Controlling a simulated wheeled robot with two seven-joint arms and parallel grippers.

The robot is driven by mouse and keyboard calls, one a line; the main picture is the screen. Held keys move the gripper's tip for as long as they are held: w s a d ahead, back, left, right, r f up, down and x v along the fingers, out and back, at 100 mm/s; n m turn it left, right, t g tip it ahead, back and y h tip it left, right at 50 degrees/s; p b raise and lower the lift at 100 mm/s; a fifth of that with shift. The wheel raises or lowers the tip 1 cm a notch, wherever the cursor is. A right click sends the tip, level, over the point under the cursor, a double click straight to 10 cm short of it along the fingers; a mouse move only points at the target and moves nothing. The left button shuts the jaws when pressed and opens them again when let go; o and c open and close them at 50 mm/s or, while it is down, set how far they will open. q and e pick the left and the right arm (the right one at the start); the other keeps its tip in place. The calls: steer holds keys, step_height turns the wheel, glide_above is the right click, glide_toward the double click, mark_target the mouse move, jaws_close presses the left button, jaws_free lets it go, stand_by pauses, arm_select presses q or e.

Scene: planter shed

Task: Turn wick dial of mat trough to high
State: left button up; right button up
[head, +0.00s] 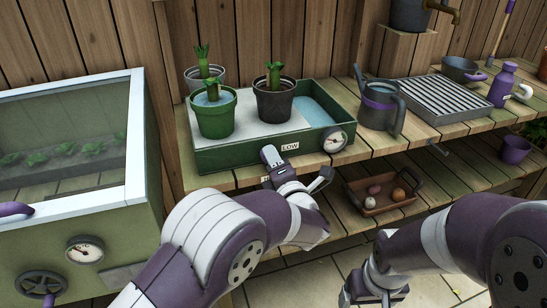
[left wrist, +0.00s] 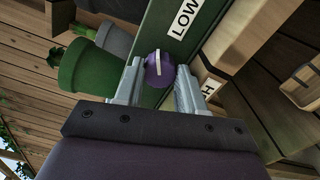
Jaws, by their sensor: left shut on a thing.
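The mat trough (head: 228,158) is a green box on the bench with a pale mat, potted plants and water at its right end. Its front bears a "LOW" label (head: 290,147), also large in the left wrist view (left wrist: 184,18). A second label (left wrist: 210,87), partly hidden, starts with "H". The purple wick dial (left wrist: 159,72) has a white pointer bar running roughly up and down in the left wrist view. My left gripper (head: 272,162) is at the trough's front, its fingers (left wrist: 157,88) shut on the dial. My right gripper (head: 372,288) is low at the front, away from the trough; its fingers are unclear.
A round gauge (head: 334,139) sits on the trough's front right. A dark watering can (head: 380,105) stands right of the trough. A wooden tray (head: 382,205) with small round things is on the lower shelf. A glazed green cold frame (head: 120,225) stands at left.

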arm_select(q)
steer(key=shift+s+a+f+m+p, duration=0.15)
steer(key=shift+m+p, duration=3.5)
steer(key=shift+m, duration=2.3)
steer(key=shift+w+f+m+p, duration=0.1)
steer(key=shift+m+p, duration=3.5)
steer(key=shift+m, duration=2.35)
steer(key=o, duration=1.1)
steer(key=shift+c, duration=0.2)
steer(key=shift+s, duration=0.1)
